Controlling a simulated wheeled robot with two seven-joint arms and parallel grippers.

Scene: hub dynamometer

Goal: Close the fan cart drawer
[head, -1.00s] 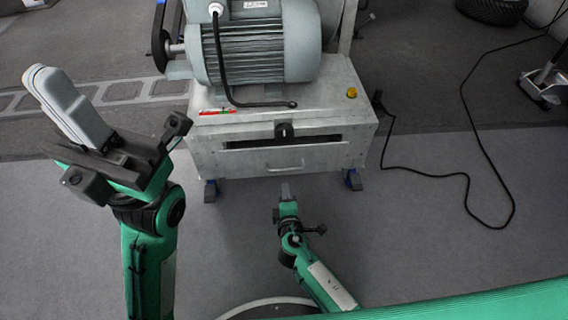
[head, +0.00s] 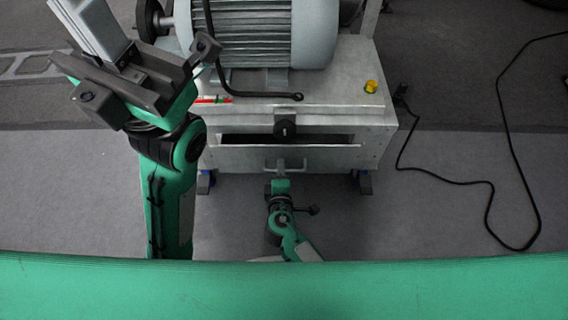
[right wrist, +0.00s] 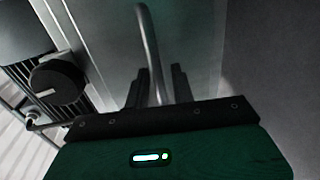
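The fan cart (head: 330,85) is a grey metal box. Its drawer (head: 240,157) has a pale front panel with a dark gap above it, so it stands slightly out. A bar handle (head: 304,163) sits mid-front; it shows as a curved rod in the right wrist view (right wrist: 149,45). My right gripper (head: 282,166) is at the handle. In the right wrist view its two dark fingers (right wrist: 159,85) stand apart on either side of the rod, with visible space. My left gripper (head: 92,22) is raised at the left, its grey fingers together and empty, tips cut off by the frame.
A large grey motor (head: 262,35) sits on the cart. A black knob (head: 285,128) is above the drawer and a yellow button (head: 371,87) is on the top right. A black cable (head: 460,182) lies on the floor at the right.

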